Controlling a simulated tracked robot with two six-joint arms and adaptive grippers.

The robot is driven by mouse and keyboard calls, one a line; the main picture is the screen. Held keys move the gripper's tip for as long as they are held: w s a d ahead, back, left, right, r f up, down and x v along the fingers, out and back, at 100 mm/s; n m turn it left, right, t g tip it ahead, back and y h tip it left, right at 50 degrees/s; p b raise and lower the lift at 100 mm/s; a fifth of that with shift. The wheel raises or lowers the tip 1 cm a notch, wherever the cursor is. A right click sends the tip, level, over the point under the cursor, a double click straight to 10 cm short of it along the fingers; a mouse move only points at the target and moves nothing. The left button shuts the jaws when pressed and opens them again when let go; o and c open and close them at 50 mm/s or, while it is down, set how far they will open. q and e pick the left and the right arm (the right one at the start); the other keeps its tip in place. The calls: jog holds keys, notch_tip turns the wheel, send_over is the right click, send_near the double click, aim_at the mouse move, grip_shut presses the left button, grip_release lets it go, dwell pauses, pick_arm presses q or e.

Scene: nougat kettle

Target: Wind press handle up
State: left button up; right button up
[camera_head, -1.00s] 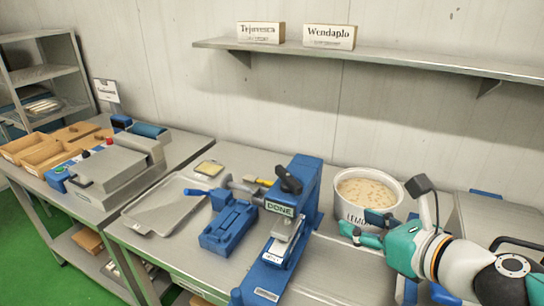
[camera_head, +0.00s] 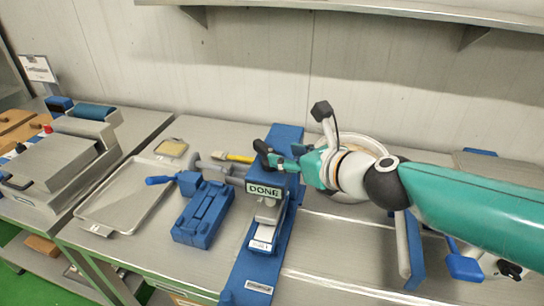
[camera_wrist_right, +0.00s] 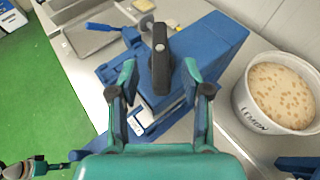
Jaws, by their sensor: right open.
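The blue press (camera_head: 285,140), with a plate reading "DONE" (camera_head: 264,190), stands on the metal bench. Its black handle (camera_head: 263,152) is on top; it also shows in the right wrist view (camera_wrist_right: 160,45), lying between my fingers. My right gripper (camera_head: 281,162) is at the press top, fingers open on either side of the handle, as the right wrist view shows (camera_wrist_right: 161,72). I see no clear grip on the handle. A teal and dark part at the lower left of the right wrist view may be my left gripper (camera_wrist_right: 38,166); its jaws cannot be made out.
A blue fixture (camera_head: 203,212) with a blue-tipped lever (camera_head: 158,180) stands left, near a metal tray (camera_head: 125,197). A shelf (camera_head: 400,12) runs above.

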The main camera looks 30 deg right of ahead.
aim_at(272, 150)
jog(key=b+x, duration=0.2)
jog(key=x, duration=0.4)
jog(key=shift+w+f, duration=0.15)
jog(key=shift+f, duration=0.1)
jog(key=shift+w, duration=0.55)
jog(key=shift+c, duration=0.3)
grip_shut()
jog(key=shift+d, duration=0.25)
jog(key=shift+a, duration=0.15)
